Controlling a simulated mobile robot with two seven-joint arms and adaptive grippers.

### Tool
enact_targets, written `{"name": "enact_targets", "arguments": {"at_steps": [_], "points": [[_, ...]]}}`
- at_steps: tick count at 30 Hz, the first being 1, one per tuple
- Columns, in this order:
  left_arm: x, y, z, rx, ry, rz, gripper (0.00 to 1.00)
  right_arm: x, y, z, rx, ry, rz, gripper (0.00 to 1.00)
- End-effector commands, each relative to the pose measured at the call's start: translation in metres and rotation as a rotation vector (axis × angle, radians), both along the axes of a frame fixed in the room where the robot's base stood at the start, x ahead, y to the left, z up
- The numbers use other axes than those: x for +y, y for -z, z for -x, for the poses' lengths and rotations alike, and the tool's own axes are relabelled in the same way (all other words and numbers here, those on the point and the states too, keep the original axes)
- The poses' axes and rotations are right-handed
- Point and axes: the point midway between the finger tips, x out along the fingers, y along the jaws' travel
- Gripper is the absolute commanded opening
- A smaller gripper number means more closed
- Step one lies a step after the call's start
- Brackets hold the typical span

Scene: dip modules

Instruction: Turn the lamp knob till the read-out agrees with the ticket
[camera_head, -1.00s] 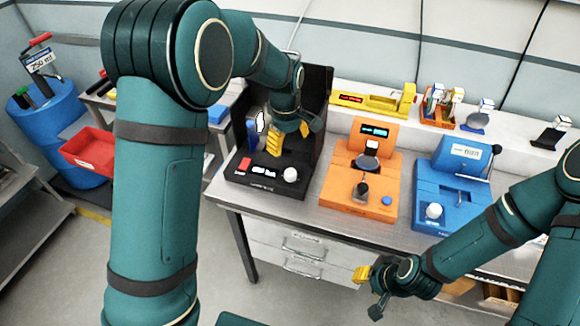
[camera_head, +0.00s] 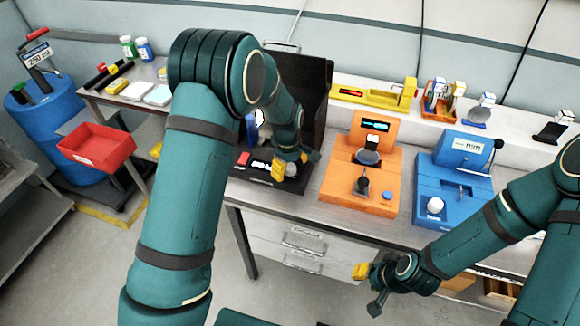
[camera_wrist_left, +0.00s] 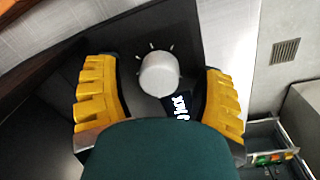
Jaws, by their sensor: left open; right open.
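The black booth-like device (camera_head: 318,85) stands at the left end of the bench. Its front panel has a red button (camera_head: 244,158), a lit read-out (camera_head: 262,165) and a white round knob, largely covered by my gripper in the head view. My left gripper (camera_head: 292,168) is open over this panel. In the left wrist view the knob (camera_wrist_left: 159,74) lies between the two spread yellow fingers, apart from both. Part of the lit read-out (camera_wrist_left: 181,106) shows below it, too cut off to read. I cannot pick out the ticket. My right gripper (camera_head: 368,290) is open and empty before the bench.
An orange device (camera_head: 338,185) and a blue device (camera_head: 430,178) stand to the right on the bench. A yellow instrument (camera_head: 375,97) lies on the shelf behind. A red bin (camera_head: 97,150) and a blue drum (camera_head: 50,125) are at the left.

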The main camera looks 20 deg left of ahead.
Motion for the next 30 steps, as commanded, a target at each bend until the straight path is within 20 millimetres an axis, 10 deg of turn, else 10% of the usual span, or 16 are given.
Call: {"name": "enact_targets", "arguments": {"at_steps": [5,11,30], "points": [[-0.0001,-0.0002,0.0,0.0,0.0,0.0,0.64,0.0001,0.0,0.0,0.0,0.0,0.0,0.38],[-0.0002,-0.0002,0.0001,0.0,0.001,0.0,0.0,0.0001,-0.0001,0.0,0.0,0.0,0.0,0.38],[0.0,0.0012,0.0008,0.003,0.219,0.001,0.0,0.0002,0.005,-0.0001,0.0,0.0,0.001,0.38]]}}
